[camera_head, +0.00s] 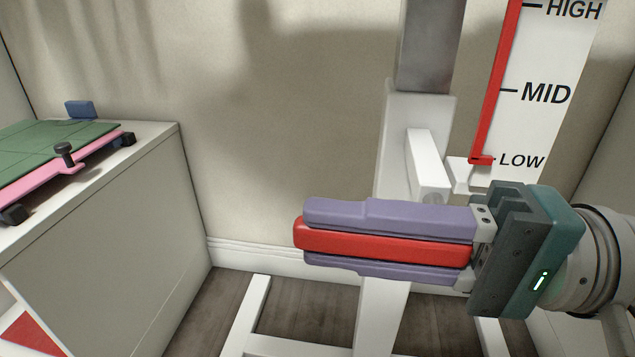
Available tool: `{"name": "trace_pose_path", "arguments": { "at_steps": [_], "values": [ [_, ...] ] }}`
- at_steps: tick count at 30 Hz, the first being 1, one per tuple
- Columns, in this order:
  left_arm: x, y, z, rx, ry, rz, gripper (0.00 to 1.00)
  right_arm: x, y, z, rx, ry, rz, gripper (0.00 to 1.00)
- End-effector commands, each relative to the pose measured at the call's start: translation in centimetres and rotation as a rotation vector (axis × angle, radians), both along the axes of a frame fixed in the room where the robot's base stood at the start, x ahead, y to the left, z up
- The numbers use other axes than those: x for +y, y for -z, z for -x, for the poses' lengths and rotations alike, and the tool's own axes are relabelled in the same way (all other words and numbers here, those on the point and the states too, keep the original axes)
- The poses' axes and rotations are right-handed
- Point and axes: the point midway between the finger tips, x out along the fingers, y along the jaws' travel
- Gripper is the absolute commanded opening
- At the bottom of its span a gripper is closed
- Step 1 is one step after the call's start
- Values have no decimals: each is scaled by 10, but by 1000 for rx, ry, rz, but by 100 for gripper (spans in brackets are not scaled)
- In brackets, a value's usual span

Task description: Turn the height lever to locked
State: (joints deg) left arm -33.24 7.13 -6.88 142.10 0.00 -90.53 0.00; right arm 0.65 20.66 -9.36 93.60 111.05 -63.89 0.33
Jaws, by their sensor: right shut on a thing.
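My right gripper (390,240) comes in from the right. Its two purple fingers are shut on the red lever (380,244), which lies between them and points left, nearly level. The lever's mount is hidden behind the gripper. Behind it stands a white post (420,112) with a grey metal column (431,45) rising from it and a white block (427,165) on its front. A scale plate (545,60) marked HIGH, MID and LOW is at the upper right. Its red pointer (481,160) is at LOW. My left gripper is not in view.
A white cabinet (110,215) stands at the left. On it are a green board (55,150) with a pink frame (75,165), black knobs and a blue block (80,109). A white frame leg (247,315) lies low on the wooden floor. Free room lies between cabinet and post.

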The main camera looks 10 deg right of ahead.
Motion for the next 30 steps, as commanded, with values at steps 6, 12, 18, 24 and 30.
{"name": "trace_pose_path", "arguments": {
  "at_steps": [6, 12, 18, 24, 30],
  "values": [
    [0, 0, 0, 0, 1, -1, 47, 1, 0, 1, 2, -3, -3, 33],
    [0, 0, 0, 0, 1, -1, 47, 0, 0, 0, 2, -2, -2, 56],
    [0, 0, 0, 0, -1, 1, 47, 0, 0, 0, 2, -1, -2, 57],
    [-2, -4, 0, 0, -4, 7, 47, -12, 0, 4, 3, -1, 1, 57],
    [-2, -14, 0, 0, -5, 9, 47, -50, -1, 15, 6, 2, 1, 57]
  ]
}}
